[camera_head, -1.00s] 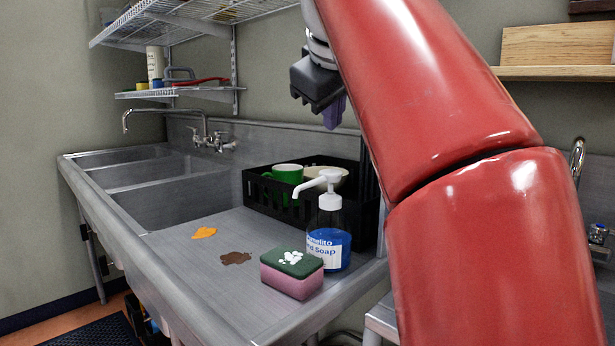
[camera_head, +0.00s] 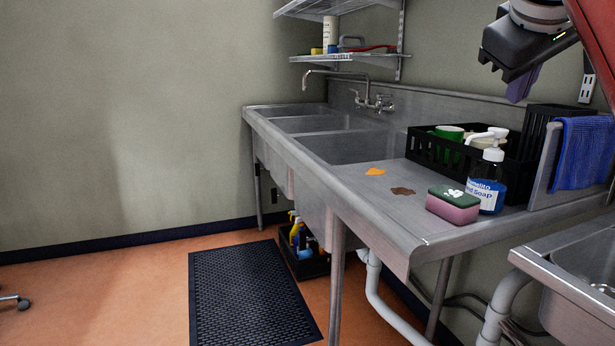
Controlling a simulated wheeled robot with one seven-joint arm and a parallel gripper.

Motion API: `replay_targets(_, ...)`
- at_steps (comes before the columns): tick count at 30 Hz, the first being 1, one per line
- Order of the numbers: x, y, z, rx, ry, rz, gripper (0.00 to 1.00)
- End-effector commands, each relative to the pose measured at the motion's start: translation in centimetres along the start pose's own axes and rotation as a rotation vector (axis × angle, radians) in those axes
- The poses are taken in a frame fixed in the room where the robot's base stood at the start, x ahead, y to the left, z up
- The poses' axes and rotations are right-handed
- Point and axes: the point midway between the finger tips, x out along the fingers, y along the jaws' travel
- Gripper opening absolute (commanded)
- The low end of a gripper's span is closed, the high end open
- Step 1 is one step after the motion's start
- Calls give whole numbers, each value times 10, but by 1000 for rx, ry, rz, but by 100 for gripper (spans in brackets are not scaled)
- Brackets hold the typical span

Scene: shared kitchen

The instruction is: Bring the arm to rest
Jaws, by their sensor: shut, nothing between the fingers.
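My red arm shows at the top right corner. My gripper (camera_head: 521,84) hangs below it, dark with purple fingers, shut and empty. It is above and in front of the black crate in the picture, touching nothing. A pink sponge with a green top (camera_head: 453,205) lies on the steel drainboard (camera_head: 385,228), with white foam on its top. A soap bottle (camera_head: 487,180) with blue soap and a white pump stands right behind it. An orange stain (camera_head: 375,171) and a brown stain (camera_head: 402,191) are on the drainboard.
A black crate (camera_head: 428,155) holds a green mug (camera_head: 449,133) and a pale bowl. A blue cloth (camera_head: 585,152) hangs over a steel panel at the right. A second basin (camera_head: 580,310) is at lower right. A black mat (camera_head: 250,297) lies on the floor; floor to its left is open.

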Motion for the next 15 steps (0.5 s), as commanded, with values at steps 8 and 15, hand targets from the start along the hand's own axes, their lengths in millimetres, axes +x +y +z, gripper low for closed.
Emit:
replay_targets(8,14,-20,10,21,-1,-43,0)
replay_targets(15,35,-52,29,56,-5,-101,0)
